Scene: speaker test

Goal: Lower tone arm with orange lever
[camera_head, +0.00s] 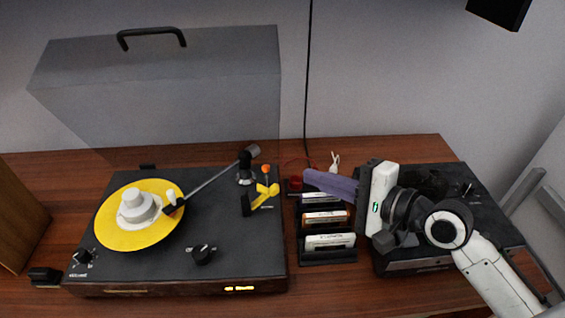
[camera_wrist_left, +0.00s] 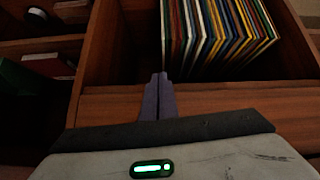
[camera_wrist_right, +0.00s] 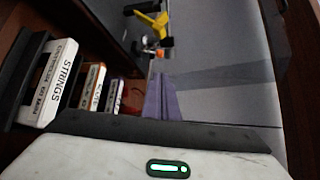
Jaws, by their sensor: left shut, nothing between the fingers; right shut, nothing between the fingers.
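The turntable (camera_head: 230,225) carries a yellow record (camera_head: 115,229). Its tone arm (camera_head: 212,182) reaches over the record's right side; I cannot tell whether its tip touches it. The orange lever (camera_head: 266,170) stands upright near the tone arm's base, behind a yellow cross-shaped part (camera_head: 262,195), which also shows in the right wrist view (camera_wrist_right: 153,22). My right gripper (camera_head: 308,176) is shut and empty, to the right of the lever and apart from it. My left gripper (camera_wrist_left: 158,77) is shut and empty, in front of a wooden record shelf, outside the head view.
A rack of labelled cartridges (camera_head: 328,241) stands between the turntable and a second black device (camera_head: 415,262), partly hidden by my right arm. A clear lid (camera_head: 170,85) stands raised behind the turntable.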

